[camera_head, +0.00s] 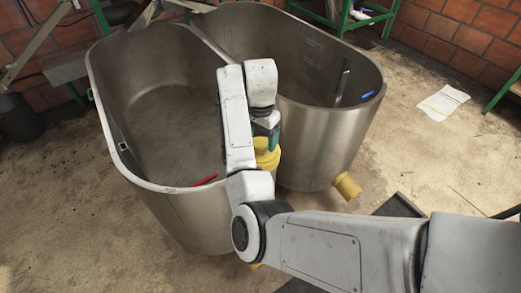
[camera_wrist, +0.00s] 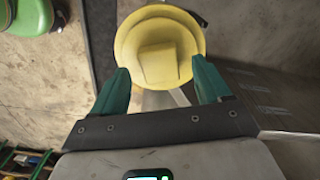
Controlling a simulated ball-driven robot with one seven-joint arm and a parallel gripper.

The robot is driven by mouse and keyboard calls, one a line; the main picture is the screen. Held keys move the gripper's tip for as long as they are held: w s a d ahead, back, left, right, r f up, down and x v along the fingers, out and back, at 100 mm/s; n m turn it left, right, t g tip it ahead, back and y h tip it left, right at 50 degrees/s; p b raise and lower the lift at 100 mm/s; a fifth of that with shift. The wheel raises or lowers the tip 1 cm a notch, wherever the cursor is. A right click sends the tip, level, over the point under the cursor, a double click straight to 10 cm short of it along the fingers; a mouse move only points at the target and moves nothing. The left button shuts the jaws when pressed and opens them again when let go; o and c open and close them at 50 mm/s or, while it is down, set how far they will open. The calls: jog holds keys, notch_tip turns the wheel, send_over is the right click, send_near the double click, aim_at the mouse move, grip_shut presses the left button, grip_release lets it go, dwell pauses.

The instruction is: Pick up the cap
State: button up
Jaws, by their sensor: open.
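The yellow cap (camera_head: 266,152) shows in the head view just below my gripper (camera_head: 266,128), against the outer side of the steel tank, partly hidden by my arm. In the wrist view the cap (camera_wrist: 158,45) is round with a raised block on its face. The two green fingers of my gripper (camera_wrist: 160,68) are open and reach toward its lower left and lower right edges. I cannot tell whether they touch it.
A large two-lobed steel tank (camera_head: 185,200) fills the middle. A yellow pipe end (camera_head: 347,186) sticks out low on its right lobe. A red item (camera_head: 205,180) shows at the left lobe's rim. A paper sheet (camera_head: 443,102) lies on open floor at right.

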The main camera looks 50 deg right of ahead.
jog(key=shift+f, duration=1.05)
jog(key=c, duration=1.2)
jog(key=shift+r, duration=0.1)
jog(key=shift+c, duration=0.2)
